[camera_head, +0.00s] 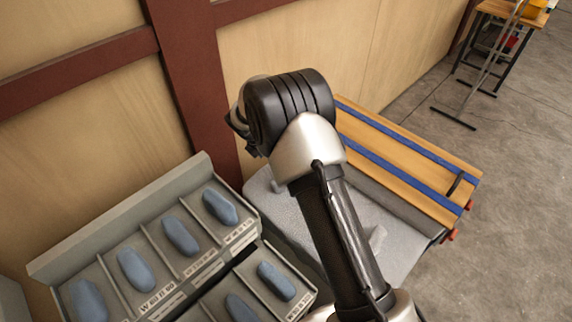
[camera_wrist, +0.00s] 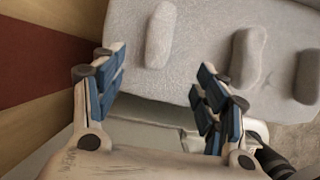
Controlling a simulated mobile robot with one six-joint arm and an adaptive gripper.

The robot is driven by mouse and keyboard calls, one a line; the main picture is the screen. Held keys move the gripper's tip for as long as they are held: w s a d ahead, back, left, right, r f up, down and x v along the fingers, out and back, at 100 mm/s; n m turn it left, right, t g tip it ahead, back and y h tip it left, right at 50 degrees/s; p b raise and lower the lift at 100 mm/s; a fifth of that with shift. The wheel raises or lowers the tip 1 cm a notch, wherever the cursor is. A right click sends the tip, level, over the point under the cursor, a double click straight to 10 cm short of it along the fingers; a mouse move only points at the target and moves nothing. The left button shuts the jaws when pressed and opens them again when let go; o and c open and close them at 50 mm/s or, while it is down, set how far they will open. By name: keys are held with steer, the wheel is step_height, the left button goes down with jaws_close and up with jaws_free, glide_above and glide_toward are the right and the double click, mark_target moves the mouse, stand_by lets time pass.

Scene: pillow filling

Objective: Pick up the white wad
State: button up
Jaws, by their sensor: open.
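In the wrist view one wad (camera_wrist: 160,35) is at the top, just beyond the space between my fingertips. A second wad (camera_wrist: 247,56) lies to the right, and a third (camera_wrist: 308,76) is cut by the right edge. My gripper (camera_wrist: 162,65) is open and empty, its blue-padded fingers apart and touching no wad that I can see. In the head view my arm covers part of the padded surface (camera_head: 400,250), where a pale wad (camera_head: 376,238) shows right of it.
A grey sorting tray (camera_head: 120,235) with labelled compartments holds several blue-grey wads at lower left. A wooden bench with blue strips (camera_head: 410,150) adjoins the padded surface on the right. A wooden wall with a red-brown post (camera_head: 190,70) stands close behind. Concrete floor is open at right.

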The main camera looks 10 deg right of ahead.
steer(key=b+x, duration=0.2)
steer(key=x, duration=0.4)
steer(key=b+x, duration=0.1)
steer(key=x, duration=0.5)
steer(key=shift+w+a+f+b, duration=0.1)
steer(key=shift+w+f+b, duration=0.05)
steer(key=shift+f+b, duration=0.3)
steer(key=b+x, duration=0.2)
steer(key=x, duration=0.3)
steer(key=shift+f, duration=0.15)
steer(key=c, duration=1.2)
